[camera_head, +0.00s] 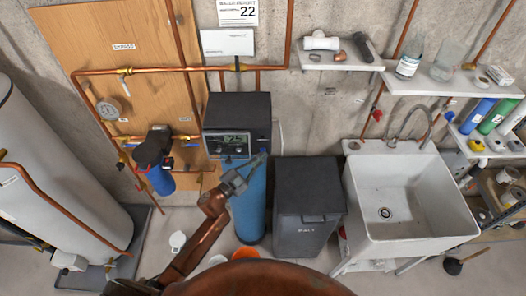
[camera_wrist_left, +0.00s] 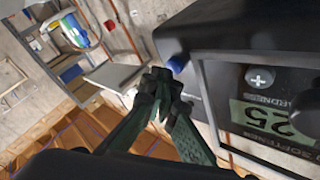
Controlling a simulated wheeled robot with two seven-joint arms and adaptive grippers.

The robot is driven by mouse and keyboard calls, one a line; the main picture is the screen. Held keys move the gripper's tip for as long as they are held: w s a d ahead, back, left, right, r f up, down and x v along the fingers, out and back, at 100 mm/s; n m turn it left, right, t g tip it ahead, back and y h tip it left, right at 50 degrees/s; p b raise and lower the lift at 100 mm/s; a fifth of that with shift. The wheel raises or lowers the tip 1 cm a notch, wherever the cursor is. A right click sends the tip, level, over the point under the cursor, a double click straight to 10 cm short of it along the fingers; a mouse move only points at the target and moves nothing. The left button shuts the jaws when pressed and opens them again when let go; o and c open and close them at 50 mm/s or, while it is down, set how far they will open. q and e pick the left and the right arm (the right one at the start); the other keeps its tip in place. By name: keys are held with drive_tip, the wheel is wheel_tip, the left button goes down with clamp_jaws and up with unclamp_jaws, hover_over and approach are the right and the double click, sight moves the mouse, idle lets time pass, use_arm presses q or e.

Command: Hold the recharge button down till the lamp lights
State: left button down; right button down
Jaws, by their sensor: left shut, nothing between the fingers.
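The water softener's dark control head (camera_head: 237,112) sits above a blue tank (camera_head: 250,212). A blue button (camera_wrist_left: 177,64) projects at the panel's edge. My left gripper (camera_head: 259,161) is shut and empty at the lower right of the control head. In the left wrist view its fingertips (camera_wrist_left: 158,80) are very close to the blue button; I cannot tell if they touch. I cannot make out a lit lamp.
A dark lidded bin (camera_head: 309,215) stands right of the tank, then a white sink (camera_head: 415,205). A blue filter housing (camera_head: 158,178) and copper pipes are left of the control head. A large white cylinder (camera_head: 50,180) stands far left. Shelves (camera_head: 430,82) hold bottles.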

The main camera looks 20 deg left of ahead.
use_arm(q)
drive_tip(key=shift+w+a, duration=0.1)
drive_tip(key=shift+w, duration=0.25)
idle(0.5)
idle(1.1)
idle(1.4)
drive_tip(key=shift+s+d+p, duration=0.25)
drive_tip(key=shift+s+p, duration=0.1)
drive_tip(key=shift+s, duration=0.45)
drive_tip(key=shift+s+d+p, duration=0.25)
drive_tip(key=shift+s, duration=0.55)
drive_tip(key=shift+s+d+p, duration=0.2)
drive_tip(key=shift+s+p, duration=0.05)
drive_tip(key=shift+s, duration=0.55)
drive_tip(key=shift+s+d+p, duration=0.25)
drive_tip(key=shift+s, duration=0.55)
drive_tip(key=shift+f, duration=0.1)
